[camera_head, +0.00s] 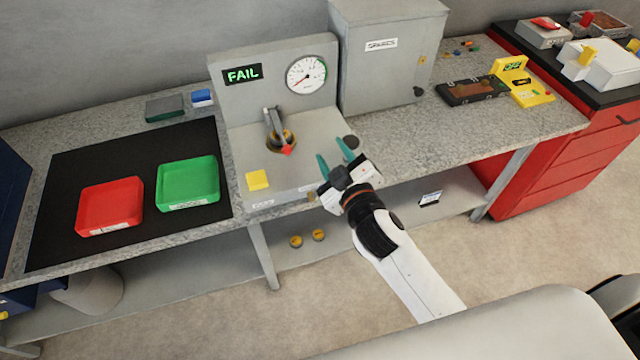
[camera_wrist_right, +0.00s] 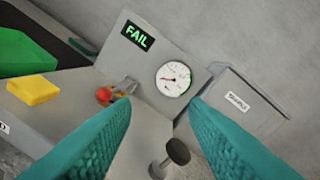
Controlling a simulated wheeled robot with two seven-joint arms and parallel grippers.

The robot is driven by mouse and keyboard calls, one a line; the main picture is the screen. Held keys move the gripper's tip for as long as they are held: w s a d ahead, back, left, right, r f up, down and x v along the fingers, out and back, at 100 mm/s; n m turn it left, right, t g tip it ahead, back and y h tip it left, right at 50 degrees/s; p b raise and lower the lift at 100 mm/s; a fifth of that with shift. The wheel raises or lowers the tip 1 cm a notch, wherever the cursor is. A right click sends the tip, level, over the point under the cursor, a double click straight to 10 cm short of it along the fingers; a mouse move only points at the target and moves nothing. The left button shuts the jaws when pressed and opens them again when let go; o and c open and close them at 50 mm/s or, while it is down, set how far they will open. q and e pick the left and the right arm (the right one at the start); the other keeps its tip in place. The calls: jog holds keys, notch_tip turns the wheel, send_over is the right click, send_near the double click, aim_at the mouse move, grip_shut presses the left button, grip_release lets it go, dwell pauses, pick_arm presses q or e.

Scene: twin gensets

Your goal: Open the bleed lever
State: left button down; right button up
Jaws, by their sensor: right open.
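The grey test stand (camera_head: 240,150) carries a lit FAIL display (camera_head: 242,75) and a round gauge (camera_head: 307,75). A grey lever with a red tip (camera_head: 287,150) stands over a brass ring on its top; the red tip also shows in the right wrist view (camera_wrist_right: 104,96). A black-knobbed lever (camera_head: 351,142) stands at the stand's right side; its knob (camera_wrist_right: 178,152) shows low between my fingers in the wrist view. Which lever is the bleed lever is not labelled. My right gripper (camera_head: 334,157) is open and empty, close to the black knob. My left gripper is out of view.
A yellow block (camera_head: 257,180) sits at the stand's front left. Red (camera_head: 110,205) and green (camera_head: 188,183) trays lie on a black mat to the left. The grey SPARES cabinet (camera_head: 390,65) stands behind and right. The bench right of my gripper (camera_head: 455,130) is clear.

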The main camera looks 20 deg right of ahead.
jog(key=a+r+n+g+y, duration=0.3)
jog(key=a+r+n+y, duration=1.05)
jog(key=n+y, duration=0.35)
jog(key=s+a+f+n+g, duration=0.25)
jog(key=a+n+g, duration=0.25)
jog(key=n+g, duration=0.5)
notch_tip(320, 180, down, 9)
jog(key=d+n+g+h, duration=0.3)
jog(key=n+g+h, duration=0.2)
jog(key=n+h, duration=0.2)
jog(key=w+d+f+h, duration=0.1)
jog(key=w+d+h, duration=0.1)
jog(key=d+h, duration=0.45)
jog(key=w+d+f+h, duration=0.2)
jog(key=d+h, duration=0.2)
jog(key=d, duration=0.5)
jog(key=f+p, duration=0.1)
jog(key=f, duration=0.2)
jog(key=a+f+p, duration=0.1)
jog(key=f, duration=0.3)
jog(key=f+p, duration=0.1)
jog(key=f, duration=0.2)
jog(key=shift+s+a+f, duration=0.2)
jog(key=shift+a+f, duration=0.15)
